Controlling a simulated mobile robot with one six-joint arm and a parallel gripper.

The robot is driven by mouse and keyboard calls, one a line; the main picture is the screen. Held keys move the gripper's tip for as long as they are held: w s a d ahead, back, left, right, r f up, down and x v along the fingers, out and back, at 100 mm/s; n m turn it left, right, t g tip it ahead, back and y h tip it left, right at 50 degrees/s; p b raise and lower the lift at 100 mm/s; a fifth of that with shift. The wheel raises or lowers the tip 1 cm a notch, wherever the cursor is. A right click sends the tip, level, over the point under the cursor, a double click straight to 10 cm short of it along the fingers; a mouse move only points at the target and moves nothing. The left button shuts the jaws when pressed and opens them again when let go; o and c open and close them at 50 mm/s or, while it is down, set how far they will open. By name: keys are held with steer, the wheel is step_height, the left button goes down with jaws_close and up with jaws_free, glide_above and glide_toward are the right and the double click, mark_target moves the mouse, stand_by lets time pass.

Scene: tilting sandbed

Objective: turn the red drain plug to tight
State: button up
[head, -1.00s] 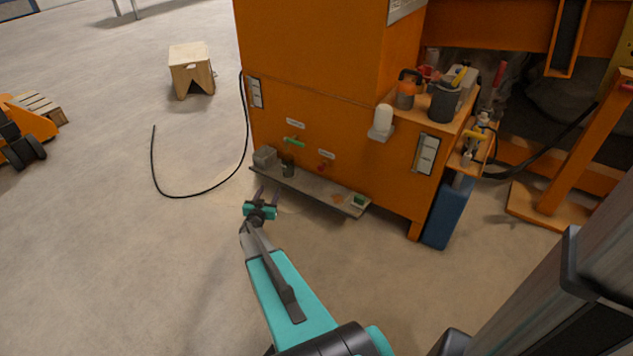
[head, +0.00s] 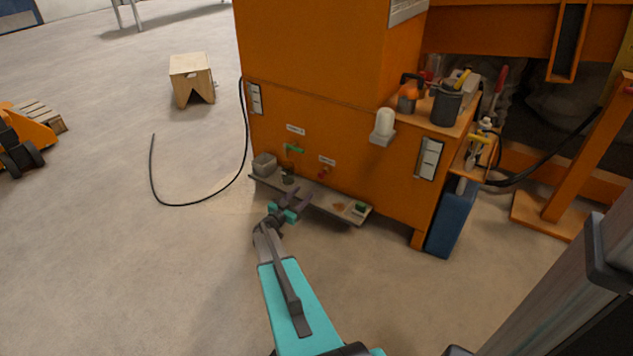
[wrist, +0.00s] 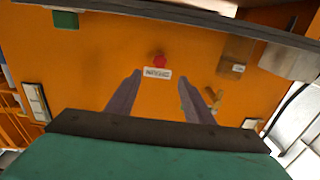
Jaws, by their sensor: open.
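The red drain plug (head: 322,174) is a small red knob low on the front of the orange cabinet, just under a white label (head: 327,161). The plug shows clearly in the wrist view (wrist: 160,61), where the picture is upside down and the label lies below it. My gripper (head: 297,193) is open and empty, in front of the cabinet near the shelf and left of the plug in the head view. In the wrist view the plug appears between and beyond the two fingertips (wrist: 161,78), apart from both. Its turn position cannot be told.
A narrow grey shelf (head: 326,198) juts out below the plug, with a grey box (head: 264,164) and a green item (head: 360,208) on it. A black hose (head: 205,202) lies on the open floor.

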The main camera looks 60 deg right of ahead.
mark_target(320, 176)
steer(key=d+b, duration=0.4)
steer(key=d, duration=0.9)
steer(key=shift+d, duration=0.15)
steer(key=c, duration=0.9)
steer(key=shift+a, duration=0.35)
steer(key=shift+c, duration=0.7)
steer(key=shift+d, duration=0.5)
